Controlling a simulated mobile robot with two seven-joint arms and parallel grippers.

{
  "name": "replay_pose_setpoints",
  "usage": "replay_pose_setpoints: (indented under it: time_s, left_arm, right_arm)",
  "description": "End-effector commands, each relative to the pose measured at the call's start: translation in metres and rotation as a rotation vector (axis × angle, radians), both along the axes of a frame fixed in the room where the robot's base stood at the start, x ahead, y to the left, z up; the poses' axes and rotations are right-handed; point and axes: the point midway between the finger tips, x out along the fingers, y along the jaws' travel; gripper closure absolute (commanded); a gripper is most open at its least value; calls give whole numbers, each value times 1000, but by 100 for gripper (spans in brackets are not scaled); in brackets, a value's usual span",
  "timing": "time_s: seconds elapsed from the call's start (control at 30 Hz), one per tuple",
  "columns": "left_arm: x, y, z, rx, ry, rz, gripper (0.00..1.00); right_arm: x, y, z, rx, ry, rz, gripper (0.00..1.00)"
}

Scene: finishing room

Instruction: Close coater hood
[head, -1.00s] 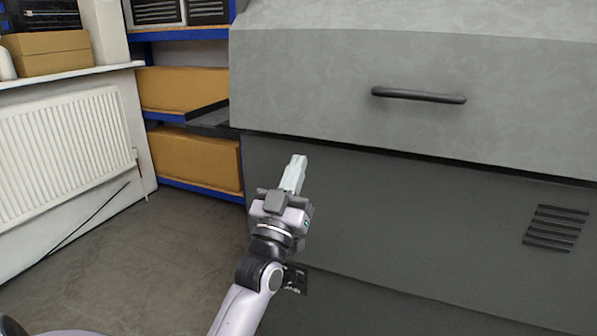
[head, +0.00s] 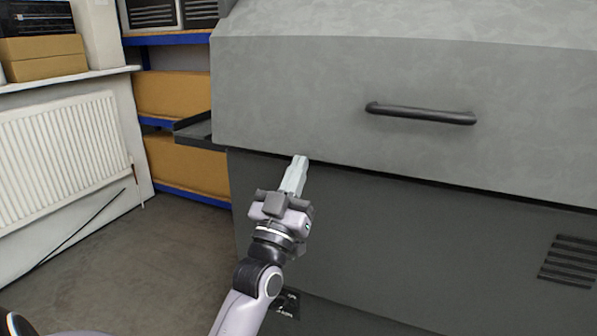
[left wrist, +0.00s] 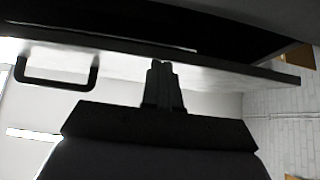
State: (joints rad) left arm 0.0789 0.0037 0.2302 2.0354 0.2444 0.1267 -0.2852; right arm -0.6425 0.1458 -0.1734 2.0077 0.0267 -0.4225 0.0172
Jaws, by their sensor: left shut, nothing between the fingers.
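The coater hood (head: 300,100) is a large light grey cover with a black bar handle (head: 420,114) on its front. A thin dark gap runs between the hood's lower edge and the darker grey coater body (head: 400,240). My left gripper (head: 300,160) is shut and empty, its tips at the hood's lower edge, left of and below the handle. I cannot tell whether they touch. In the left wrist view, the shut fingers (left wrist: 161,66) point at the hood's edge, with the handle (left wrist: 57,82) to the left and a dark space above. My right gripper is out of view.
A dark side shelf (head: 193,130) sticks out left of the hood. Blue shelving with cardboard boxes (head: 190,165) stands behind it, and a white radiator (head: 60,145) is on the left wall. The floor (head: 150,240) between is clear.

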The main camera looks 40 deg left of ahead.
Motion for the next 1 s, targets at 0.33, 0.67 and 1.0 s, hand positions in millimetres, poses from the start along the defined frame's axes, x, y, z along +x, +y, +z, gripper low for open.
replay_pose_setpoints:
  time_s: [0.33, 0.67, 1.0]
  left_arm:
    - [5, 1, -7, 2, -10, -1, 100]
    - [28, 8, -21, 20, -68, 0, 100]
    - [30, 9, -19, 22, -75, 0, 100]
  right_arm:
    - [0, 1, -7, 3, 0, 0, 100]
    - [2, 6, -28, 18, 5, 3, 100]
    - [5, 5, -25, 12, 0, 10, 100]
